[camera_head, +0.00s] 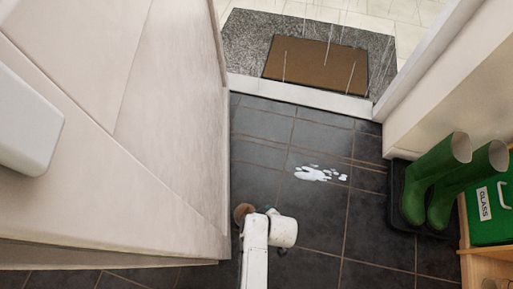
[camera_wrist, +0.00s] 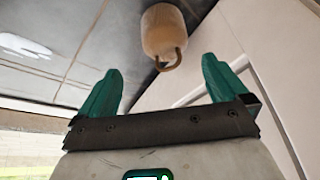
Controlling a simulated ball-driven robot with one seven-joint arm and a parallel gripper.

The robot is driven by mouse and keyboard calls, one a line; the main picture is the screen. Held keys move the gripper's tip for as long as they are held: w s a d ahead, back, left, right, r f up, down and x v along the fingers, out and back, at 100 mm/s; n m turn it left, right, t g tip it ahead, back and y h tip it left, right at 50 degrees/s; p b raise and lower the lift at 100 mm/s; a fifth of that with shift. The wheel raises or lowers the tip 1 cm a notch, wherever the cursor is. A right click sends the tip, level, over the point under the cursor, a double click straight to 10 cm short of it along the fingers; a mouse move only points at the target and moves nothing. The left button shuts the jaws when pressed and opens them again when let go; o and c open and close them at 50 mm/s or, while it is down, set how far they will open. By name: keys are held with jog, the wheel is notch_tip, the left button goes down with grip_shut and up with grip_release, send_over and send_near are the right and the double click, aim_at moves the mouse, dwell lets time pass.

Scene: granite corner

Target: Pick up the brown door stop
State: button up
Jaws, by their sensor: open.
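The brown door stop (camera_head: 243,211) stands on the dark tiles by the bottom edge of the open door, partly hidden by my arm in the head view. In the wrist view the door stop (camera_wrist: 164,32) is a tan, rounded block with a darker loop handle. My gripper (camera_wrist: 160,70) has its green fingers spread wide, with nothing between them. The door stop is beyond the fingertips, roughly in line with the gap, and not touched. In the head view my arm mostly hides the gripper.
The door (camera_head: 180,120) walls off the left side. A white puddle (camera_head: 315,174) lies on the tiles ahead. Green boots (camera_head: 436,180) stand on a dark tray at right, beside a shelf with a green GLASS box (camera_head: 487,205). A brown doormat (camera_head: 316,66) lies outside the threshold.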

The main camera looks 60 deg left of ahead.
aim_at(248, 215)
jog(key=shift+n, duration=0.3)
jog(key=b+x, duration=0.1)
jog(key=x, duration=0.1)
jog(key=b+x, duration=0.1)
jog(key=x, duration=0.2)
jog(key=b+x, duration=0.2)
jog(key=shift+s+a+f, duration=0.2)
jog(key=shift+s+a, duration=0.25)
jog(key=shift+a, duration=0.05)
jog(key=b+x, duration=0.4)
jog(key=x, duration=0.1)
jog(key=shift+d+f+b, duration=0.1)
jog(key=shift+f+b, duration=0.05)
jog(key=shift+b, duration=0.15)
jog(key=shift+c, duration=0.2)
jog(key=c, duration=1.5)
jog(key=shift+r, duration=0.2)
